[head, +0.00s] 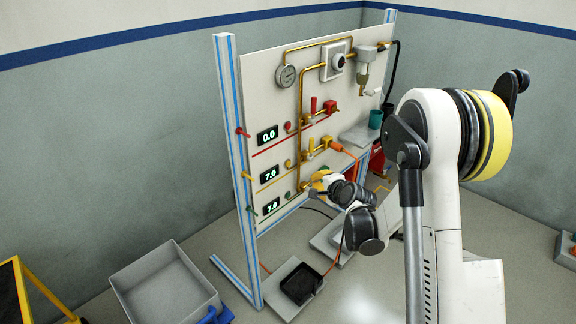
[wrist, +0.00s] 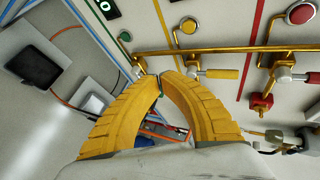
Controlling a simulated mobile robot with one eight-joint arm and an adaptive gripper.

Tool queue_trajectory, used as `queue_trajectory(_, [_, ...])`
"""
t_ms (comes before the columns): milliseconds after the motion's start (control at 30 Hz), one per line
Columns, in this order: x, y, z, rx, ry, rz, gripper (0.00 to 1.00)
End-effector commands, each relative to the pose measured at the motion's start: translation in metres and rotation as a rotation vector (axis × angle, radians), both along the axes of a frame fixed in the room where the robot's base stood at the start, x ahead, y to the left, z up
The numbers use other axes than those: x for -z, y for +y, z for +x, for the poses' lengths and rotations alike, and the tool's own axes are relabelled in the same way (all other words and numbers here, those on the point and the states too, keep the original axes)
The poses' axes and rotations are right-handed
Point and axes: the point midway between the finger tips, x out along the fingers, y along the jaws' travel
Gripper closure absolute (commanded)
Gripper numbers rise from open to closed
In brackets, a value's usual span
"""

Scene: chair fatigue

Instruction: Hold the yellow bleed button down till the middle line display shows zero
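The panel's middle display (head: 268,174) reads 7.0 in the head view. The yellow bleed button (head: 288,163) is beside it, to its right on the yellow line. In the wrist view the yellow button (wrist: 188,25) is beyond my fingertips, up and to the right, with nothing touching it. In the head view my gripper (head: 321,182) is near the lower right of the panel, below and right of the button.
The top display (head: 267,135) reads 0.0 and the bottom display (head: 271,206) 7.0. A red button (wrist: 300,13) and a green button (wrist: 125,36) flank the yellow one. A brass pipe and the yellow valve handle (wrist: 220,73) are close to my fingertips. A grey bin (head: 167,285) stands on the floor.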

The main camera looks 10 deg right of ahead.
Motion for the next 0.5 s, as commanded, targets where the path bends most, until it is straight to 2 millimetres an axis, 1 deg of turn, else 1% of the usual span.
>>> queue_trajectory(133, [0.000, 0.001, 0.001, -0.001, 0.000, 0.000, 1.00])
queue_trajectory(267, [0.000, 0.007, 0.008, -0.002, 0.001, -0.002, 1.00])
queue_trajectory(500, [0.000, 0.026, 0.034, -0.004, 0.001, -0.003, 1.00])
